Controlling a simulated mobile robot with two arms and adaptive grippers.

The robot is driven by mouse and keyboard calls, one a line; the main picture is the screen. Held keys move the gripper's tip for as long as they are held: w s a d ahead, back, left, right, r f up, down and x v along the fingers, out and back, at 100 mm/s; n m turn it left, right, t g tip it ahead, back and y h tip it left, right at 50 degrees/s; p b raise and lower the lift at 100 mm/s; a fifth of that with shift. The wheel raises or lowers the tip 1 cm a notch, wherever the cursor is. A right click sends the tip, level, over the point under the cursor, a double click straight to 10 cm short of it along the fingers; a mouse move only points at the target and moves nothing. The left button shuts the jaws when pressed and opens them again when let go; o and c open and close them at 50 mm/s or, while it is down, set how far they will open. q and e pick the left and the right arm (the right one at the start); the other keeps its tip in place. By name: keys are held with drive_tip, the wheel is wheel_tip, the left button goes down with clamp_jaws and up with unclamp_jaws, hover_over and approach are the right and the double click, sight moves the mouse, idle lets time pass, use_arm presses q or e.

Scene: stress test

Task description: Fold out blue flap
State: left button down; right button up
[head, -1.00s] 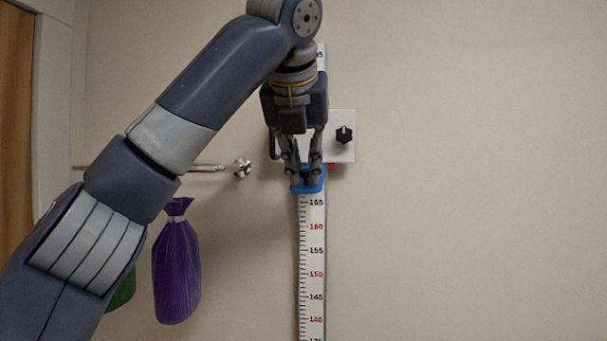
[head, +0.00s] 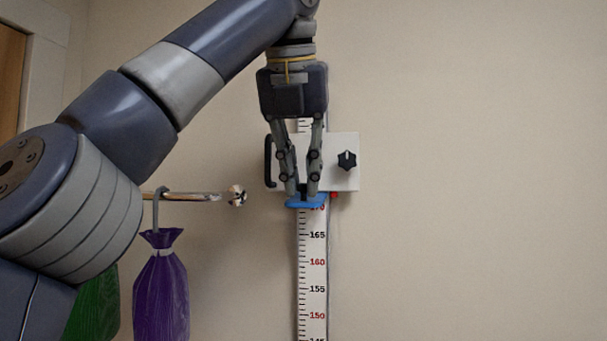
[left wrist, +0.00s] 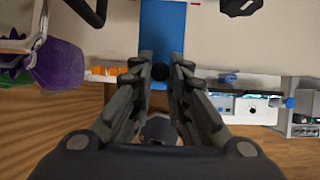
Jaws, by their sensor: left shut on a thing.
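The blue flap (head: 306,201) is on the white height scale (head: 313,265), just below the white box and near the 170 mark. In the head view it shows as a short, wide blue piece sticking out. In the left wrist view the flap (left wrist: 162,30) is a long blue strip running up from between the fingers. My left gripper (head: 303,188) points down, with its fingers shut on a small dark knob (left wrist: 160,72) at the flap's near end. The fingers hide part of the flap and knob. My right gripper is not in view.
A white box (head: 342,178) with a black dial (head: 347,160) sits behind my gripper. A small red part (head: 334,195) is beside the flap. A metal rail (head: 190,197) with a hanging purple bag (head: 161,290) is at left. The wall at right is clear.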

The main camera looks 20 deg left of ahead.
use_arm(q)
drive_tip(key=shift+f, duration=0.15)
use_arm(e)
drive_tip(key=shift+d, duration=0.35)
use_arm(q)
drive_tip(key=c, duration=1.5)
unclamp_jaws()
drive_tip(key=shift+s+r, duration=0.15)
drive_tip(key=shift+r, duration=0.35)
drive_tip(key=s+d, duration=0.1)
drive_tip(key=s, duration=0.3)
drive_tip(key=s+d, duration=0.1)
drive_tip(key=s, duration=0.3)
drive_tip(key=s+d, duration=0.1)
drive_tip(key=s, duration=0.3)
drive_tip(key=shift+r, duration=0.1)
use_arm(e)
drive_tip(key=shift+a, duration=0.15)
